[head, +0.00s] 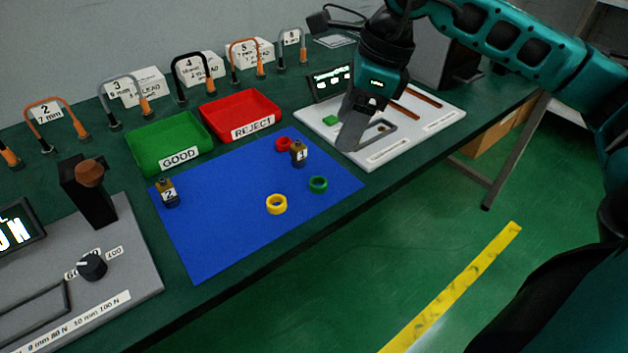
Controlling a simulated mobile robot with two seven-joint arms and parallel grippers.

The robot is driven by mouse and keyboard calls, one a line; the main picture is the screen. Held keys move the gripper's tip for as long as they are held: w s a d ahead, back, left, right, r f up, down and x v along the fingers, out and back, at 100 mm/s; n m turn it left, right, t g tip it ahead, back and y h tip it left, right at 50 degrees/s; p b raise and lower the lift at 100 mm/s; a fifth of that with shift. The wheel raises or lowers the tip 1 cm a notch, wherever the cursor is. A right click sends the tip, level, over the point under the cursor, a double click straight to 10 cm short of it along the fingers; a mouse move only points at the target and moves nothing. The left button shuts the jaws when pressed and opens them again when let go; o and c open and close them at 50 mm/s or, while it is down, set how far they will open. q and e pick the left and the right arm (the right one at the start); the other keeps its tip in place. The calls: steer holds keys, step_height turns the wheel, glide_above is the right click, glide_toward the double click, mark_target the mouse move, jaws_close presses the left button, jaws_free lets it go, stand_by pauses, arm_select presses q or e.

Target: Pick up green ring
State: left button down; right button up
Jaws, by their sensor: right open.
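The green ring (318,184) lies on the blue mat (230,235), near the mat's right edge. A yellow ring (276,204) lies to its left and nearer to me. A red ring (283,144) lies farther back on the mat, beside a small dark block labelled 1 (298,153). My right gripper (352,135) is open and hangs over the white board at the right, behind and to the right of the green ring, apart from it. Its fingers are seen nearly side-on. My left gripper is not in view.
A green GOOD tray (140,164) and a red REJECT tray (220,112) stand behind the mat. A dark block labelled 2 (167,193) stands at the mat's left. A grey device (130,260) is at left. The white board (425,125) is at right. The mat's middle is clear.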

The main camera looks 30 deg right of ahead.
steer(key=x, duration=0.6)
steer(key=shift+a+f, duration=0.1)
steer(key=shift+b+x, duration=0.4)
steer(key=shift+x, duration=2.55)
steer(key=shift+w, duration=0.1)
steer(key=shift+c, duration=0.2)
steer(key=c, duration=1.1)
